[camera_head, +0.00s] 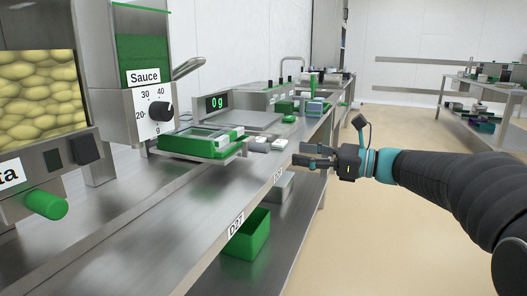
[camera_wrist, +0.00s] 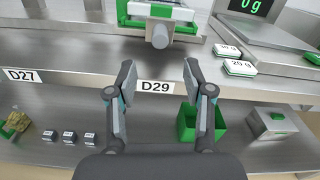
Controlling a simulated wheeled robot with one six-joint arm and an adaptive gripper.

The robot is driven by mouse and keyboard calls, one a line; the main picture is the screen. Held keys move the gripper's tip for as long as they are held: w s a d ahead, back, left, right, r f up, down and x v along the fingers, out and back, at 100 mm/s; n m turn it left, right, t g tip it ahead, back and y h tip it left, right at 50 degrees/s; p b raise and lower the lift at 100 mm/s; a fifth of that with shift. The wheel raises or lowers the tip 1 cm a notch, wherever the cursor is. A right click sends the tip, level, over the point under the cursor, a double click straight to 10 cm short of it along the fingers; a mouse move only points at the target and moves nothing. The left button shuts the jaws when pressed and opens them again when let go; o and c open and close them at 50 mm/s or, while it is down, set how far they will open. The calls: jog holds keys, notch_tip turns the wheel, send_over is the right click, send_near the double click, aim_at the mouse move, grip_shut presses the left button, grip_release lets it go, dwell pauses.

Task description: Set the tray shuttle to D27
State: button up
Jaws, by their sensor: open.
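The tray shuttle (camera_head: 226,160) is a metal carriage on the counter carrying a green tray (camera_head: 186,147). In the wrist view its grey round knob (camera_wrist: 160,38) points toward me, in line with the D29 label (camera_wrist: 155,87). The D27 label (camera_wrist: 24,76) is farther left on the same counter edge; it also shows nearer the camera in the head view (camera_head: 237,225). My gripper (camera_head: 308,155) is open and empty in front of the counter edge. In the wrist view its fingers (camera_wrist: 158,78) stand either side of the D29 label, apart from the knob.
A scale reading 0 g (camera_head: 216,103) and small weight blocks (camera_wrist: 238,68) lie right of the shuttle. A Sauce dispenser (camera_head: 150,115) stands behind. Green bins (camera_wrist: 203,121) sit on the lower shelf. The counter along the front toward D27 looks clear.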

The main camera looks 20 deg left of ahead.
aim_at(268, 149)
jog(key=a, duration=0.7)
jog(key=w+a, duration=0.1)
jog(key=a, duration=0.2)
jog(key=shift+a+b, duration=0.4)
grip_shut()
